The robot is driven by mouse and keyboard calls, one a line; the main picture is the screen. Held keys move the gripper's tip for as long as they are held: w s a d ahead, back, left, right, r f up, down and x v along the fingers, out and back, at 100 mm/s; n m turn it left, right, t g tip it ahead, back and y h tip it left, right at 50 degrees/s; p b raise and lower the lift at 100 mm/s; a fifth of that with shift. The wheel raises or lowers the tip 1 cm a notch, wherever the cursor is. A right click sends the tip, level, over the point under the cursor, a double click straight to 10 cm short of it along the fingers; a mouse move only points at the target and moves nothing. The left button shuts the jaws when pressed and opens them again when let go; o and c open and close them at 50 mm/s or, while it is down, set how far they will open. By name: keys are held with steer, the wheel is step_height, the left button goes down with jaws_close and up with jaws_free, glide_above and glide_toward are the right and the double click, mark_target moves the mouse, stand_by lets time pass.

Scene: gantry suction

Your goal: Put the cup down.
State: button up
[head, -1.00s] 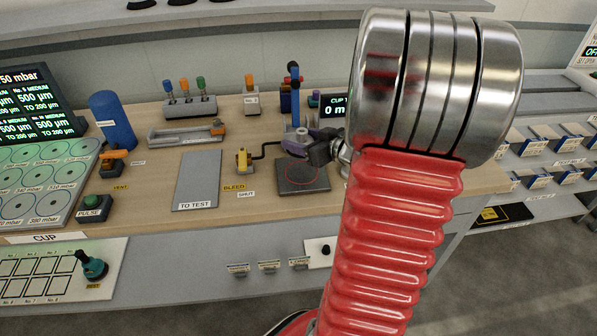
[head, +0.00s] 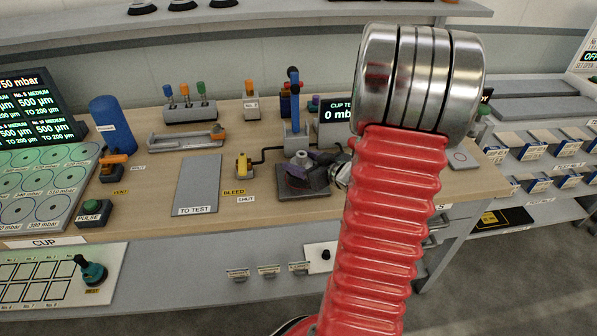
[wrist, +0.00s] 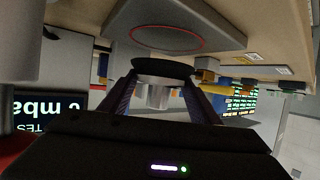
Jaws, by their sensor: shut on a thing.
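The cup (head: 301,157), a black disc with a silver stem, is between the fingers of my gripper (head: 306,171), which is shut on it. In the wrist view, the picture is upside down and the cup (wrist: 160,72) sits between both fingertips of my gripper (wrist: 158,92). A dark square plate (head: 312,194) lies under the cup in the head view. Its red ring shows in the wrist view on the plate (wrist: 205,18); in the head view the cup and fingers hide most of it. I cannot tell whether the cup touches the plate.
A yellow valve block (head: 243,166) stands left of the plate, with a black hose running toward a grey stand with a blue post (head: 295,100) behind. A grey TO TEST panel (head: 199,180) lies further left. A small black display (head: 338,110) stands behind my gripper.

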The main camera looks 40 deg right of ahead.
steer(key=shift+f, duration=1.7)
steer(key=o, duration=1.2)
steer(key=shift+v, duration=6.05)
